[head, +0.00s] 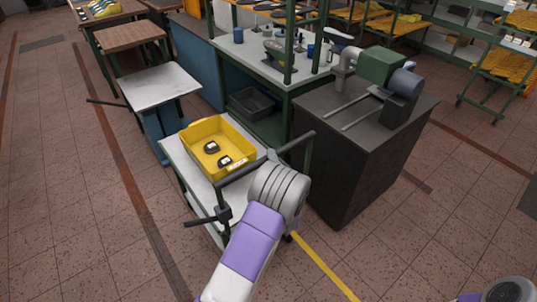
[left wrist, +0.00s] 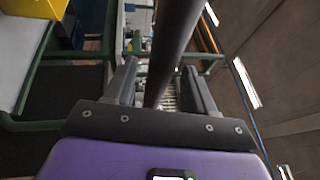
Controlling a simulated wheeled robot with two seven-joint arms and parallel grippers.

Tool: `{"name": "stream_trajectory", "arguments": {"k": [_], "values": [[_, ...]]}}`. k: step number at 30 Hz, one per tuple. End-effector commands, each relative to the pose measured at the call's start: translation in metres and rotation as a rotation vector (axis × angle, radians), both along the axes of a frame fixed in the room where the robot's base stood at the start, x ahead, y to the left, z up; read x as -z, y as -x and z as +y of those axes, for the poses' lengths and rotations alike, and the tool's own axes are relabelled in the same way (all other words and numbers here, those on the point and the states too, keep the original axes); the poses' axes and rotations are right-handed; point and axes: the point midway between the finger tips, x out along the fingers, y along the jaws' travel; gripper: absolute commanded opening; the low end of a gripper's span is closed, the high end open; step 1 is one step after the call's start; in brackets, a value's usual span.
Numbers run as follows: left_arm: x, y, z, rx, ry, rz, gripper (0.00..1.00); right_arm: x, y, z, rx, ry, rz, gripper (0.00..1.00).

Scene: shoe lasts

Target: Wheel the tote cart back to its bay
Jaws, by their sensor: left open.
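The tote cart (head: 172,150) has a pale top and a green frame, and stands left of the dark machine cabinet. A yellow tote (head: 240,147) with a few small dark items sits on it. The cart's dark handle bar (head: 297,141) runs across its near end. My left gripper (head: 270,157) is at this bar, its fingers mostly hidden behind my wrist. In the left wrist view the bar (left wrist: 177,40) passes between the open fingers of the gripper (left wrist: 160,75), with gaps visible on both sides. My right gripper is out of view.
The dark cabinet (head: 345,165) with a green machine (head: 382,66) stands close on the cart's right. A pale-topped table (head: 160,86) and a workbench (head: 255,60) stand beyond. A yellow floor line (head: 325,265) runs nearby. Tiled floor at left is clear.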

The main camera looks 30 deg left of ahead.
Motion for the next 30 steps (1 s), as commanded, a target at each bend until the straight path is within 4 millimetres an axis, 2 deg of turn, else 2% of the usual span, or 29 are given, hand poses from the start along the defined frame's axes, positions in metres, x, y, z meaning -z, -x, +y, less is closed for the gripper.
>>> {"name": "stream_trajectory", "arguments": {"k": [3, 7, 17, 28, 30], "values": [[-0.003, -0.012, 0.013, -0.002, 0.000, -0.002, 0.55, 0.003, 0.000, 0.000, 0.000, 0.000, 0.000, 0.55], [-0.005, -0.021, 0.021, 0.000, 0.001, 0.001, 0.55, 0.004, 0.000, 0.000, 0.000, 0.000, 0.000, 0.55], [-0.006, -0.024, 0.024, 0.002, 0.001, 0.002, 0.55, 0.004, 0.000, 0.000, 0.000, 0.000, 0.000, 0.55], [-0.006, -0.024, 0.024, 0.003, 0.001, 0.002, 0.00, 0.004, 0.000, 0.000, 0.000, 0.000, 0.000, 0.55], [-0.006, -0.024, 0.024, 0.003, 0.001, 0.002, 0.00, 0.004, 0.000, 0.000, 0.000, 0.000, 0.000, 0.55]]}}
